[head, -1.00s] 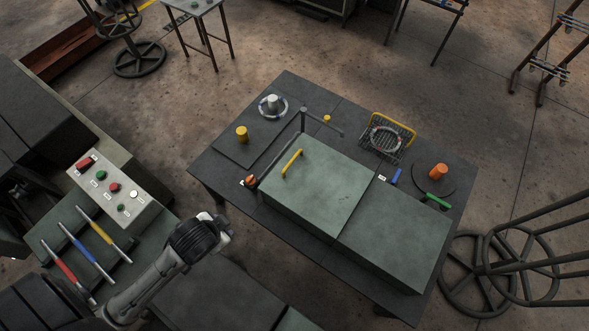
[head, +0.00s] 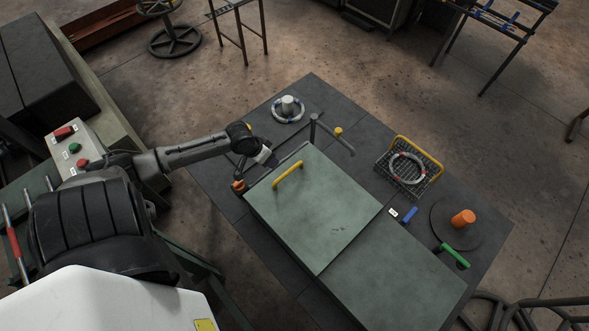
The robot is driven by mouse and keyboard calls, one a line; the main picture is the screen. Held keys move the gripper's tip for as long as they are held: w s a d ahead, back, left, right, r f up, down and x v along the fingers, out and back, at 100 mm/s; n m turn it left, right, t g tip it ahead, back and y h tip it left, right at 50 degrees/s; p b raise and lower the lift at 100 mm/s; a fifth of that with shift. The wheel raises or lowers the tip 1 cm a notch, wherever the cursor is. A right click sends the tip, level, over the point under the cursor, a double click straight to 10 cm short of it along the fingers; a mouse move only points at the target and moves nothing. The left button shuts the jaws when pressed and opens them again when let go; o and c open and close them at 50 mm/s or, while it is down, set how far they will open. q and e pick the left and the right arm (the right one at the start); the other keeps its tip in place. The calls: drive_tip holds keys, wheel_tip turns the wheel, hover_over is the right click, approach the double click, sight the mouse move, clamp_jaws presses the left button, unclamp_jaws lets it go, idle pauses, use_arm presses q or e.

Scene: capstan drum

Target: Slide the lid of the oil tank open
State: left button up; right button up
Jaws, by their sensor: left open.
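The oil tank is a long grey-green box on the dark table. Its lid (head: 318,215) is a flat panel over the left part, with a yellow bar handle (head: 287,174) near its far left edge. A second flat green panel (head: 395,280) adjoins it on the right; no opening into the tank shows. My left gripper (head: 268,158) is open and empty, just left of and beyond the handle, apart from it. Its fingers are small and partly hidden by its own body. My right gripper is not in view.
An orange knob (head: 238,186) sits by the tank's left corner. A dark post with an arm (head: 313,130) stands behind the lid. A wire basket (head: 408,170), an orange cylinder (head: 463,217), and blue (head: 410,215) and green (head: 455,256) handles lie to the right.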

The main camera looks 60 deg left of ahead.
sight(287, 172)
use_arm(q)
drive_tip(key=b+x, duration=0.3)
drive_tip(key=x, duration=1)
drive_tip(key=shift+w+f+b, duration=0.15)
drive_tip(key=shift+f+b, duration=0.15)
drive_tip(key=shift+b, duration=0.1)
drive_tip(key=shift+c, duration=0.2)
clamp_jaws()
